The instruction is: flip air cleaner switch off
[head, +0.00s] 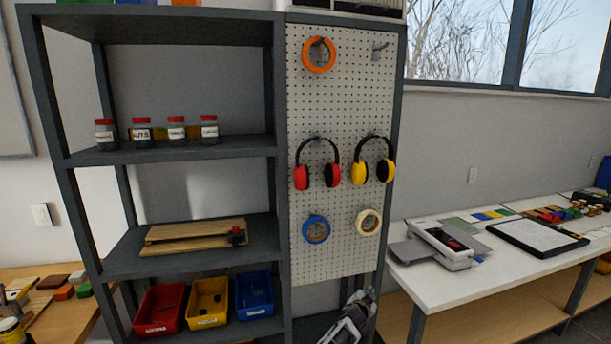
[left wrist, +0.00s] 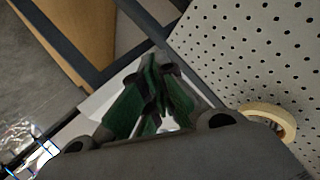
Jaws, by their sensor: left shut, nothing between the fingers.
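I cannot make out an air cleaner switch for certain in either view. A box with a dark grille (head: 376,7) sits on top of the pegboard unit, cut off by the top edge of the head view; it may be the air cleaner, and no switch shows on it. My left gripper (head: 360,300) is low in front of the pegboard's bottom edge, well below the grille box. In the left wrist view its green-padded fingers (left wrist: 154,80) are together and empty. My right gripper is in neither view.
The pegboard (head: 345,100) holds tape rolls and ear muffs; a cream tape roll (left wrist: 270,120) is near my left gripper. A shelf (head: 160,154) with jars and bins stands left. A white table (head: 420,276) with a device stands right. A wall plate (head: 41,214) is far left.

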